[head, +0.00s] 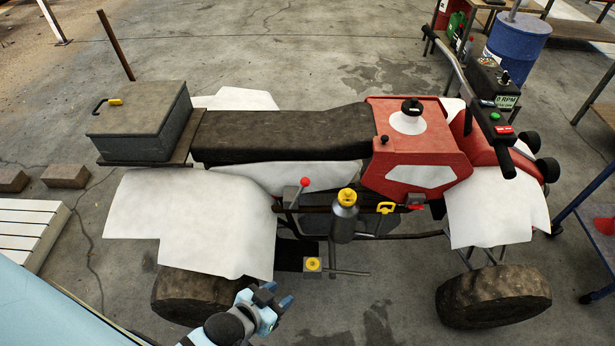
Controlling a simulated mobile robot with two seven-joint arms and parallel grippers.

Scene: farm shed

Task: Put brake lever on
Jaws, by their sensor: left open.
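A red and white quad bike stands side-on across the view. A lever with a red ball knob (304,182) stands on its near side, tilted, below the seat. A short lever with a black knob (384,139) stands on the red body. The handlebar (462,75) is at the right, with a black grip at its near end. No label shows which of these is the brake lever. My left gripper (277,295) is open and empty, beside the rear wheel, lower than the red-knobbed lever and apart from it. My right gripper is not in view.
A metal flask with a yellow cap (343,222) and a yellow handle (385,208) sit right of the red-knobbed lever. A yellow-topped pedal (313,264) is near my gripper. The rear wheel (195,295) and front wheel (493,296) flank clear concrete.

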